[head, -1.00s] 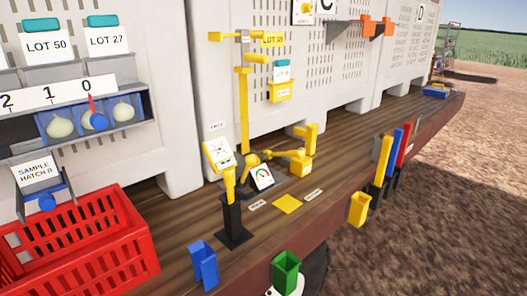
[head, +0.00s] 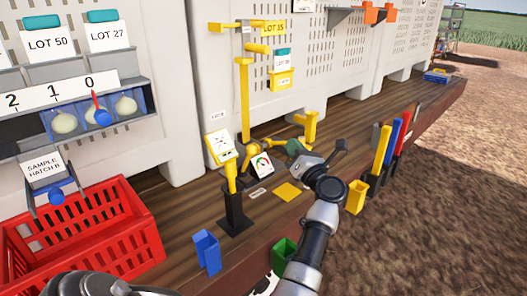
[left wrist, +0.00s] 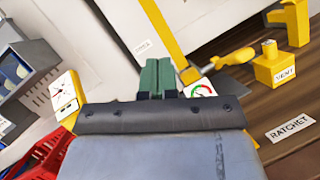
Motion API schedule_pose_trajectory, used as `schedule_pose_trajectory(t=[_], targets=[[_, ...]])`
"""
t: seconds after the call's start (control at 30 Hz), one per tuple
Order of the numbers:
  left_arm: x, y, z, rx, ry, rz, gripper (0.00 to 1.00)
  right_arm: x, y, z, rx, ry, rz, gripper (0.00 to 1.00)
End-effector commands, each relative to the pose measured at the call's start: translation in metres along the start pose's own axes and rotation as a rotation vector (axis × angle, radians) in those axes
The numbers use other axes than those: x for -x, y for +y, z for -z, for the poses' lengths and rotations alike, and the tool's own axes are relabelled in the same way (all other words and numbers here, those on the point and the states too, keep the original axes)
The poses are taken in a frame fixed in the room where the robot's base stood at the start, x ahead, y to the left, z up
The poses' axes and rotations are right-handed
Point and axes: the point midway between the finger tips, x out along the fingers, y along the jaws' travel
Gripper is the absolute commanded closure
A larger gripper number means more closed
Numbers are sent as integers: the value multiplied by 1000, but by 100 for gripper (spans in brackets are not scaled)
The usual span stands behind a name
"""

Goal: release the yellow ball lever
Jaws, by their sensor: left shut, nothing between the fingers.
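A gap or contact between fingers and lever cannot be told. My right gripper is not in view.
A dial gauge (head: 262,163) stands close to the lever. The yellow block labelled VENT (left wrist: 278,68) is to the right. A yellow post (head: 244,95) rises behind. A red crate (head: 85,230) is at the left; blue, yellow and red bars (head: 395,140) stand at the deck's right edge.

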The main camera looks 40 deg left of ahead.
Motion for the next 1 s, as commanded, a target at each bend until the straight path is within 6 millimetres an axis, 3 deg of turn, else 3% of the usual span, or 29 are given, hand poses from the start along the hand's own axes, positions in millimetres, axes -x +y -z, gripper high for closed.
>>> schedule_pose_trajectory(t=[0.07, 0.2, 0.37, 1.0], targets=[[-9, 4, -1, 200, 251, -81, 100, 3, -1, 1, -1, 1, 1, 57], [1, 1, 2, 425, 614, -188, 100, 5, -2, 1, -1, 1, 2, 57], [20, -6, -2, 530, 854, -248, 100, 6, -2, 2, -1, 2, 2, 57], [28, -12, 4, 546, 916, -267, 100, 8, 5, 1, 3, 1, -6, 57]])
